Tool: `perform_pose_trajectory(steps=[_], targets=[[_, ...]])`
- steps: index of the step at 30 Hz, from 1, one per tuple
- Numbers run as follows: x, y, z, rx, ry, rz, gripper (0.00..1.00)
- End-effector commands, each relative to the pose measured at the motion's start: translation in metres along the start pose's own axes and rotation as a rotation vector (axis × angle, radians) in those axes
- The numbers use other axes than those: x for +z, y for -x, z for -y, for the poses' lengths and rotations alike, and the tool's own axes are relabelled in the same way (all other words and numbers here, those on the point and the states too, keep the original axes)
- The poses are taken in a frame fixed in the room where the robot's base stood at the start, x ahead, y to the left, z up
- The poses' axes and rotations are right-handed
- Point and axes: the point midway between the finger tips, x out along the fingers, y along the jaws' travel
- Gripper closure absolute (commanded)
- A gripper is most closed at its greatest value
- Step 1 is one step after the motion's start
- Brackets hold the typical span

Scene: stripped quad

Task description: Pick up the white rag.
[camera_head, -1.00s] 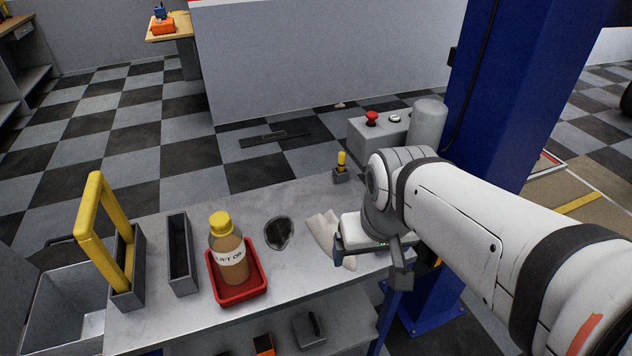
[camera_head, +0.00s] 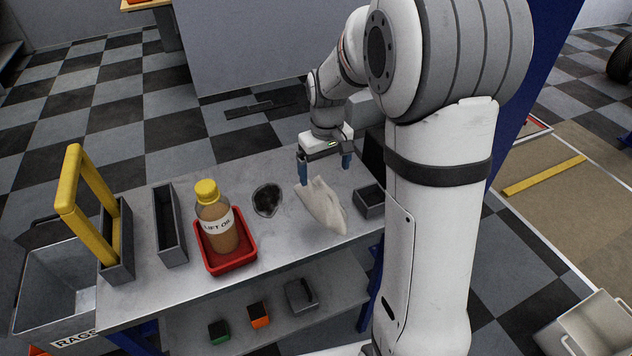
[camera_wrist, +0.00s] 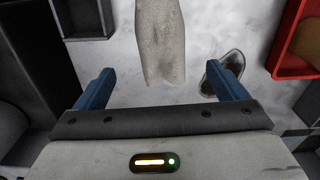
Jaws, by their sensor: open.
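The white rag (camera_head: 322,205) lies crumpled on the grey bench top, right of the dark patch. It also shows in the wrist view (camera_wrist: 161,40), running from the top edge down to a point between the fingertips. My gripper (camera_head: 325,174) points down at the back end of the rag, its two blue fingers spread wide. In the wrist view my gripper (camera_wrist: 165,84) is open and empty, with a finger to either side of the rag's near end. I cannot tell how high the fingertips are above the bench.
A red tray (camera_head: 246,258) holds a yellow-capped oil bottle (camera_head: 213,232). Left of it stand a narrow grey bin (camera_head: 170,238) and a yellow handle (camera_head: 84,210). A small grey box (camera_head: 368,203) sits right of the rag. A dark oval patch (camera_head: 267,200) lies left of it.

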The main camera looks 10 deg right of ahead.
Motion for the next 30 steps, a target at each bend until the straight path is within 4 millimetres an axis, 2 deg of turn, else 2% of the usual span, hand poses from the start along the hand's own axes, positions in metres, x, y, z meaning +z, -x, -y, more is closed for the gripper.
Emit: perform_pose_trajectory(steps=[3, 6, 14, 22, 30], targets=[[-0.011, -0.014, -0.003, -0.004, 0.018, 0.014, 0.07], [-0.014, -0.021, -0.004, -0.006, 0.023, 0.019, 0.07], [-0.012, -0.049, -0.003, -0.007, 0.023, 0.022, 0.07], [-0.01, -0.087, 0.0, -0.006, 0.022, 0.021, 0.07], [-0.011, -0.095, 0.0, -0.005, 0.022, 0.017, 0.07]])
